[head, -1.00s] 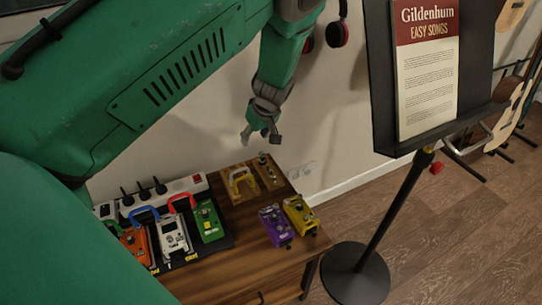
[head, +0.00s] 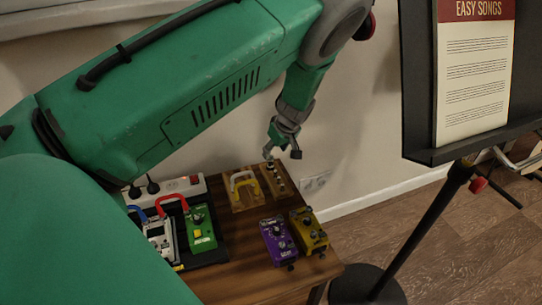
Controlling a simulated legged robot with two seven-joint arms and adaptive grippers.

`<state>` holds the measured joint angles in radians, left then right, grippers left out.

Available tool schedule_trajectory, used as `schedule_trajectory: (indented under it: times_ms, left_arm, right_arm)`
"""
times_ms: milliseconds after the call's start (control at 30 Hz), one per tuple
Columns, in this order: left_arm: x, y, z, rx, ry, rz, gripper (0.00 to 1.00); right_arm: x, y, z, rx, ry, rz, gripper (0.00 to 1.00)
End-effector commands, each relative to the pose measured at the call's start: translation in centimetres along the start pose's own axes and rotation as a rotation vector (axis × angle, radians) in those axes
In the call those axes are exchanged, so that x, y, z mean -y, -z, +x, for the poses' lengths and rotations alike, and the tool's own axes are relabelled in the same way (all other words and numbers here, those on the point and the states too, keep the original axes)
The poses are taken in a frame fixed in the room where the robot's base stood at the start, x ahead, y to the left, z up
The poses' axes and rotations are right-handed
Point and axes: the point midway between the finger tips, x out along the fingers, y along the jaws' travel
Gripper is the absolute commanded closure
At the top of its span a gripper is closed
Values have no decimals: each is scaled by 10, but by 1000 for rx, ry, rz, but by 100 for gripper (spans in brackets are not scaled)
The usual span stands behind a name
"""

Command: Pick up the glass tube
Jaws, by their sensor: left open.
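My left gripper (head: 282,152) points down just above the back of a small wooden block (head: 282,186) on the table. Its fingers are apart and I see nothing between them. Small upright parts (head: 270,166) stand on the block, close below the fingertips. One of these may be the glass tube, but they are too small to tell, and I cannot tell whether a finger touches them. My right gripper is not in view.
Purple (head: 278,242) and yellow (head: 309,231) pedals are in front, a green pedal (head: 201,229) and a power strip (head: 183,187) to the left. A music stand (head: 440,228) is at right.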

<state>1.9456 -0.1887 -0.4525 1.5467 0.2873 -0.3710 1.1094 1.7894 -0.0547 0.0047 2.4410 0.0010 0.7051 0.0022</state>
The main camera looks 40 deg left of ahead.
Motion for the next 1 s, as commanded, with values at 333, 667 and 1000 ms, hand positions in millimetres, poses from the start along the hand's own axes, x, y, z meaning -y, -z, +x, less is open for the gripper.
schedule_trajectory:
  times_ms: [333,667,1000]
  left_arm:
    - [3,-2,30,1,1,-1,54]
    - [3,0,58,-1,-1,0,54]
    - [3,-1,57,0,-1,0,94]
  right_arm:
    - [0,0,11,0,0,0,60]
    - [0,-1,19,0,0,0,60]
    - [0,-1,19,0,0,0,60]
